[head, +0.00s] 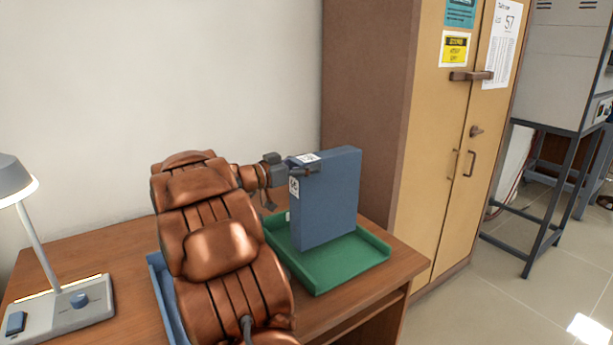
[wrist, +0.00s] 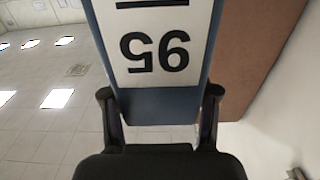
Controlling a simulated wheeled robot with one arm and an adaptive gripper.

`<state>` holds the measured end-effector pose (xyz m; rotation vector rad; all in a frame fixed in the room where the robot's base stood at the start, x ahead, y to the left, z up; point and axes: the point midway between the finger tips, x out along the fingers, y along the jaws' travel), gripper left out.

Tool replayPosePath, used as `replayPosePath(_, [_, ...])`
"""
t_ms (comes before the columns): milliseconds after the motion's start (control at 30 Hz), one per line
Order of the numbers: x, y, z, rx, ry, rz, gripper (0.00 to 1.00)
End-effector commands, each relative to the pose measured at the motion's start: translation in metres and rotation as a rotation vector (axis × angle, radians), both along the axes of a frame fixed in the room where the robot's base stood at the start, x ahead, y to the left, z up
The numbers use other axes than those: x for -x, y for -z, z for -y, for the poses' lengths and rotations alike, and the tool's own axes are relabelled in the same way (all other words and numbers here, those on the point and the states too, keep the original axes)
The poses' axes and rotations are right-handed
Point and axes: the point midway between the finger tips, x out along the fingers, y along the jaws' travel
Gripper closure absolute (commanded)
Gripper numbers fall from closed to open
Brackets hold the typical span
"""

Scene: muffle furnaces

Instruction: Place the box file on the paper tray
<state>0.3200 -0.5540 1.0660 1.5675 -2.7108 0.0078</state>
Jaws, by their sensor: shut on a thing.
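The blue box file (head: 327,200) stands upright over the green paper tray (head: 345,270) in the head view. Its lower edge appears within the tray's outline; I cannot tell whether it touches the tray floor. My gripper (head: 303,168) is shut on the upper left part of the box file. In the wrist view the two fingers of my gripper (wrist: 160,105) clasp the box file (wrist: 155,103) by its sides, with a white label reading 95, upside down, between them. My arm hides part of the desk and the tray's left side.
The tray lies on a wooden desk (head: 75,245). A lamp (head: 60,300) stands at the desk's left. A blue tray (head: 160,290) shows partly behind my arm. A tall cabinet (head: 420,130) stands close on the right, and a wall is behind.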

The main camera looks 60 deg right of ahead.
Motion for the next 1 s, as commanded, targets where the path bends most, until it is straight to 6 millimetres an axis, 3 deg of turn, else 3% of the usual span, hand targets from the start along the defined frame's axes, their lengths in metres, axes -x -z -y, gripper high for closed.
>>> replayPosePath(400, [-0.002, 0.033, 0.003, 0.002, -0.001, -0.001, 1.0])
replayPosePath(800, [-0.002, 0.038, 0.003, 0.0, -0.001, 0.001, 1.0])
replayPosePath(833, [-0.002, 0.038, 0.003, 0.0, 0.0, 0.001, 0.39])
replayPosePath(1000, [-0.002, 0.038, 0.003, 0.0, 0.0, 0.001, 0.22])
